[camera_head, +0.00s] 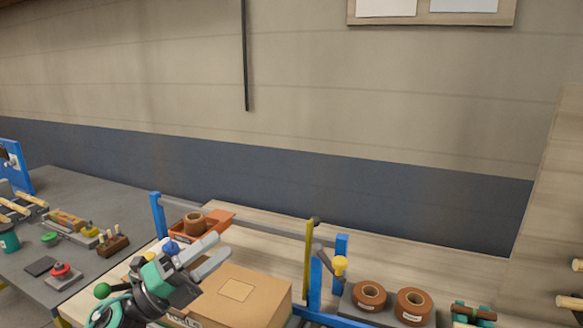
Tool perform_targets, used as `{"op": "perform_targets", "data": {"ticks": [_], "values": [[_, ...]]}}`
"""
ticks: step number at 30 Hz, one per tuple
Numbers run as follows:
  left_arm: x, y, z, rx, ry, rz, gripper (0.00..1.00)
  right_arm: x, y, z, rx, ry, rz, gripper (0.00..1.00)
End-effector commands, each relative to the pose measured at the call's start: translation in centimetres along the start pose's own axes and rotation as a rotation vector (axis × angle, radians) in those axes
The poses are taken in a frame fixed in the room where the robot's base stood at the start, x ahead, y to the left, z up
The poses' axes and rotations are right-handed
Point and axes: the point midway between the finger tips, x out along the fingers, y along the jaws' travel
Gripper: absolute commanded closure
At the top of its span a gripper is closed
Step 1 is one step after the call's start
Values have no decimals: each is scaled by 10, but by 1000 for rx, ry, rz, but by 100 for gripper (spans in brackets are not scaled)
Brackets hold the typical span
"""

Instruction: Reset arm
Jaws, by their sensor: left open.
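My left gripper (208,254) shows at the lower left of centre in the head view. Its two grey fingers are spread apart and point up and to the right, with nothing between them. It is in front of a closed cardboard box (262,287) and hides part of its left side. My right gripper is not in the view.
An orange bin (222,219) with a brown turned piece (195,223) stands behind my gripper. A blue-posted frame (341,247) surrounds the box area. Two brown rolls (413,306) sit at right. A grey bench (110,203) with tools is at left.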

Motion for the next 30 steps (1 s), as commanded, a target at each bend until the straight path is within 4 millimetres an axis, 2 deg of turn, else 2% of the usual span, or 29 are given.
{"op": "perform_targets", "data": {"ticks": [5,8,11,14,17,21,24,30], "values": [[-34,32,14,-321,-377,-5,53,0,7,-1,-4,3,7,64],[-66,59,18,-499,-594,29,53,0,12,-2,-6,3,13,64],[-104,91,13,-672,-807,88,53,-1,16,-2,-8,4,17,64],[-146,124,-4,-836,-1015,169,53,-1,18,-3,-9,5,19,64],[-193,154,-33,-997,-1218,273,53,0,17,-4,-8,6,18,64],[-256,184,-91,-1205,-1484,449,53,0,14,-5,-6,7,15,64],[-290,193,-132,-1317,-1627,569,53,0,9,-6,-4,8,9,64],[-337,192,-203,-1475,-1829,780,53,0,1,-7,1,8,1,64]]}}
